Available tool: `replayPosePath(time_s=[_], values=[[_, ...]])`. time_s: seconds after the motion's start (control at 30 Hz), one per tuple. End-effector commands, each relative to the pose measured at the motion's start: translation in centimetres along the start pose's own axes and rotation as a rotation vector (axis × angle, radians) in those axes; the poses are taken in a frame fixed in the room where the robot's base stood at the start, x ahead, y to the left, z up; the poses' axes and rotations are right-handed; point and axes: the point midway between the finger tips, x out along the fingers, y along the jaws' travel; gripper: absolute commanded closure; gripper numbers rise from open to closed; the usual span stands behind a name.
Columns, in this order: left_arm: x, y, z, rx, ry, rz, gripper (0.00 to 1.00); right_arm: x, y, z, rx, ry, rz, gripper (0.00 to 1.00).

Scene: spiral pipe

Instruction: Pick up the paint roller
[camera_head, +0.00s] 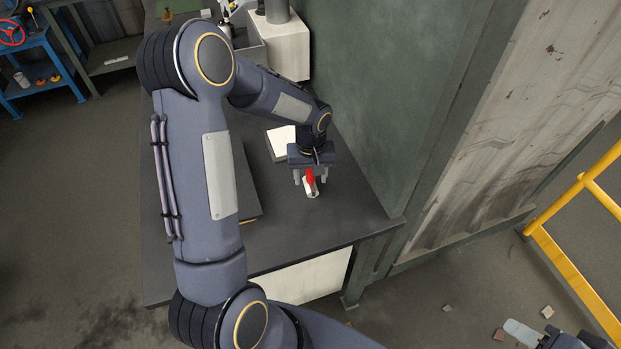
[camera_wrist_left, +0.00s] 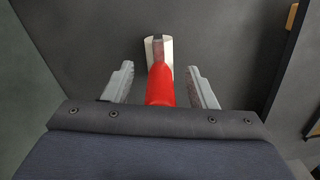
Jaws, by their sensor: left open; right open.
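The paint roller (camera_head: 310,181) has a red handle and a whitish head and is at the front part of the dark workbench. In the left wrist view the paint roller (camera_wrist_left: 160,84) has its red handle between my two fingers, with a gap on each side; its pale head reaches past the fingertips. My left gripper (camera_head: 311,178) is open, pointing down around the handle; it also shows in the left wrist view (camera_wrist_left: 160,75). The handle's near end is hidden by the gripper body. My right gripper (camera_head: 524,331) shows only partly at the bottom right, away from the bench.
The dark workbench (camera_head: 305,228) stands against a green wall (camera_head: 375,90). A white flat item (camera_head: 281,141) lies behind the gripper. A dark flat box (camera_head: 245,185) lies left of it. A yellow railing (camera_head: 572,262) stands at the right. The bench front is clear.

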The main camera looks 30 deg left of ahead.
Motion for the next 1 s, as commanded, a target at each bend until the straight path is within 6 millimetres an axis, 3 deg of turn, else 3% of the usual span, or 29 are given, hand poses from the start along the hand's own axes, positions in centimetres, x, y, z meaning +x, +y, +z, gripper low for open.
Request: replayPosePath(time_s=[0.3, 0.7, 1.0], values=[[0.71, -0.02, 0.01, 0.000, 0.000, 0.001, 0.48, -0.06, -0.03, -0.02, 0.000, 0.000, 0.000, 0.59], [0.68, -0.01, 0.02, 0.000, 0.000, 0.001, 1.00, -0.06, -0.03, -0.02, 0.000, 0.000, 0.000, 0.59], [0.45, 0.02, -0.03, 0.000, 0.002, 0.002, 1.00, 0.05, 0.02, 0.03, 0.000, 0.000, 0.000, 0.59]])
